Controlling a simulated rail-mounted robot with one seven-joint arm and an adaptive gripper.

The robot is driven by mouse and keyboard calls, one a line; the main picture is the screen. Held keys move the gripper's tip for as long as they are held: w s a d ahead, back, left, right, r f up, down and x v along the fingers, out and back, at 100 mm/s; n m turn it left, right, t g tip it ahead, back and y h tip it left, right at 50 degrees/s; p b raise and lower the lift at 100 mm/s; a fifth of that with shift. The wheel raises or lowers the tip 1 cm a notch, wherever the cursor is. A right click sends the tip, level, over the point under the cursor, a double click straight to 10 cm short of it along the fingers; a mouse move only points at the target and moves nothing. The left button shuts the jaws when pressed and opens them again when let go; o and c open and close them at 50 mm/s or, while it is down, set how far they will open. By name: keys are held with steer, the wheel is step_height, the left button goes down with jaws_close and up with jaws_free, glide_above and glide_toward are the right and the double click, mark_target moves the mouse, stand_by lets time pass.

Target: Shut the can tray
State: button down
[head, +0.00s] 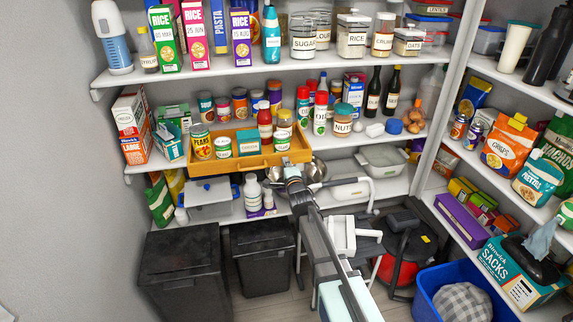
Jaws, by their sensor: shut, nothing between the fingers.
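The can tray (222,168) is a wooden tray on the middle shelf. It is pulled out, with its front jutting past the shelf edge. It holds a yellow pears can (201,142), a green-labelled can (223,147), a teal box (248,143), a red bottle (265,125) and jars (282,138). My gripper (289,163) is shut and empty, at the right part of the tray's front. I cannot tell whether it touches the tray. My arm hides part of the area below and right of it.
Cartons (134,137) stand left of the tray. Jars and bottles (343,119) stand to its right. Below are a metal bowl (316,173), white bottles (252,188) and black bins (183,268). A white step stool (343,235) stands beside my arm.

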steer(key=w+a, duration=0.1)
steer(key=w, duration=0.8)
steer(key=w+a+p, duration=0.1)
steer(key=w, duration=0.3)
steer(key=shift+w+a, duration=0.3)
steer(key=shift+r, duration=0.15)
steer(key=shift+r, duration=0.1)
